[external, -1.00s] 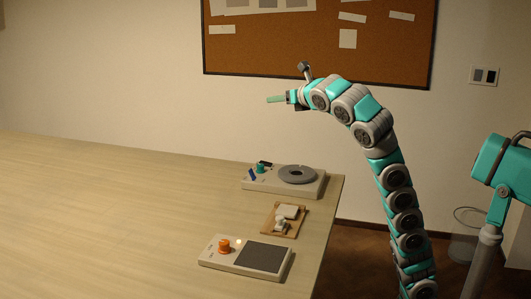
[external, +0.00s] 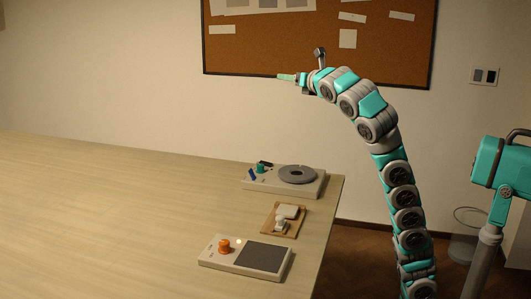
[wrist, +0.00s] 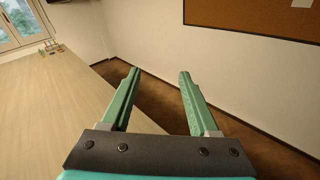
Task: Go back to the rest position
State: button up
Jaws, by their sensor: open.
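My gripper (external: 287,77) is raised high above the right end of the table, in front of the cork board in the external view. Its fingers point left. In the wrist view the two green fingers of my gripper (wrist: 156,88) stand apart with nothing between them. The floor and the wall base show beyond the fingertips. My arm curves up from the lower right and touches nothing.
The long wooden table (external: 110,210) carries a device with a grey disc (external: 297,174), a small wooden tray (external: 269,227) with white pieces, and a device with an orange knob and dark plate (external: 262,257). The cork board (external: 390,50) hangs on the wall behind.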

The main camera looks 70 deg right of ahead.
jog(key=shift+d+f, duration=0.1)
